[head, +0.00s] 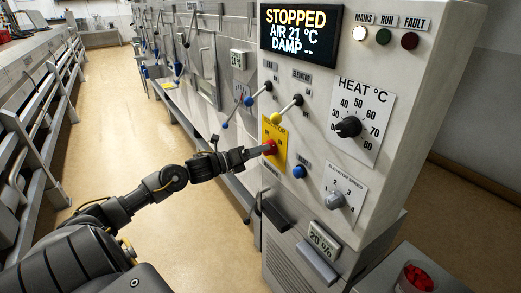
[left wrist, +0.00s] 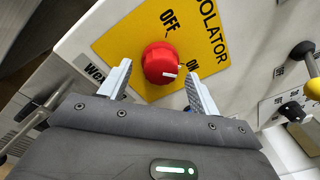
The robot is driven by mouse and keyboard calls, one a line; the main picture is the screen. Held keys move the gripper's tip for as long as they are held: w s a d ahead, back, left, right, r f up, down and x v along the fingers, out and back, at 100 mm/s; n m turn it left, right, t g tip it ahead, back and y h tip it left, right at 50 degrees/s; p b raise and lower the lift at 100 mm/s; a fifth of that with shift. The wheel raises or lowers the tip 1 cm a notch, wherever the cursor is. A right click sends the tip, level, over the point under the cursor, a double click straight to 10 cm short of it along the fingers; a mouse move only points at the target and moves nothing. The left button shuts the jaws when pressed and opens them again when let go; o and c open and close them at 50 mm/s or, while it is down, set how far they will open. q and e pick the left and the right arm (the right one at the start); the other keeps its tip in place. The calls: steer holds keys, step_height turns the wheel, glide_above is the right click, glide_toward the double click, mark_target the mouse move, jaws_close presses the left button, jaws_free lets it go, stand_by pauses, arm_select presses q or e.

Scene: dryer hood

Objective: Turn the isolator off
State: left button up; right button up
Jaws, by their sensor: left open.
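The isolator is a red rotary knob (left wrist: 160,63) on a yellow plate (left wrist: 118,48) marked OFF and ON. In the left wrist view the knob's white mark points to the side of ON, away from OFF. In the head view the yellow plate (head: 275,132) is on the panel's front left, and my gripper partly hides the red knob (head: 270,148). My left gripper (left wrist: 158,76) is open, with its fingers on either side of the knob. I cannot tell whether they touch it. My right gripper is not in view.
The panel carries a display (head: 299,34) reading STOPPED, a lit MAINS lamp (head: 360,33), a heat dial (head: 348,127) and an elevator speed knob (head: 335,200). Two levers (head: 287,108) stick out above the isolator, and a blue button (head: 299,171) is close below right. Floor is clear at left.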

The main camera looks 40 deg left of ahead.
arm_select(q)
steer(key=shift+w+d, duration=0.25)
steer(key=shift+w, duration=0.3)
steer(key=shift+c, duration=0.2)
steer(key=c, duration=0.9)
steer(key=shift+c, duration=0.2)
